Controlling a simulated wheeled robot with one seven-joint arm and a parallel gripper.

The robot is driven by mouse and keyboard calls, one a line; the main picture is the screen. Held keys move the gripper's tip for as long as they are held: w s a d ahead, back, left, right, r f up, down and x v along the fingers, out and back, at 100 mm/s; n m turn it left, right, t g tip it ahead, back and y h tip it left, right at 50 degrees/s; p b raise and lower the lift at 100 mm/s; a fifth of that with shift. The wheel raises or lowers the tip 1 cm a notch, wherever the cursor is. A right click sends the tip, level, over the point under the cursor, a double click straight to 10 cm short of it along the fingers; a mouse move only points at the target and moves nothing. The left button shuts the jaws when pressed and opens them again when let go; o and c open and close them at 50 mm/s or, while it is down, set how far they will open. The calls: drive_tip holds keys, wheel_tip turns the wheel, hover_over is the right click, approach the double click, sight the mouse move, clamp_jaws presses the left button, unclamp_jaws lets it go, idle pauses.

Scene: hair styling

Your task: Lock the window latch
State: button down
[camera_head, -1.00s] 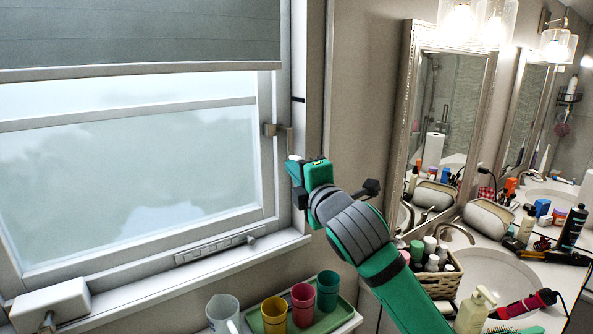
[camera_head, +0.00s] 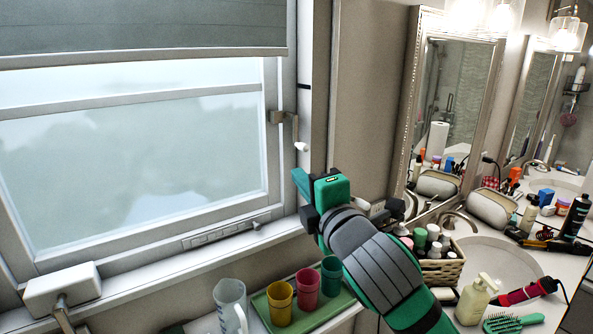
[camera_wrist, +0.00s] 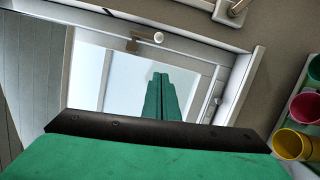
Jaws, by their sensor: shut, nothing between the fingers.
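The window latch (camera_head: 285,117) is a tan metal piece on the right side of the window frame. Its lever hangs down and ends in a white knob (camera_head: 301,147). The latch also shows in the wrist view (camera_wrist: 133,43), with the knob (camera_wrist: 158,37) to its right. My gripper (camera_head: 298,176) is just below the knob, apart from it, with its green fingers pointing up toward the window. In the wrist view the fingers (camera_wrist: 160,77) are together and empty, below the latch in the picture.
A window crank (camera_head: 62,300) with a white housing is at the lower left of the sill. A basket (camera_head: 440,268) of bottles stands on the counter at the right.

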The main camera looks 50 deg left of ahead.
drive_tip(key=shift+s+d, duration=0.55)
drive_tip(key=shift+d, duration=0.2)
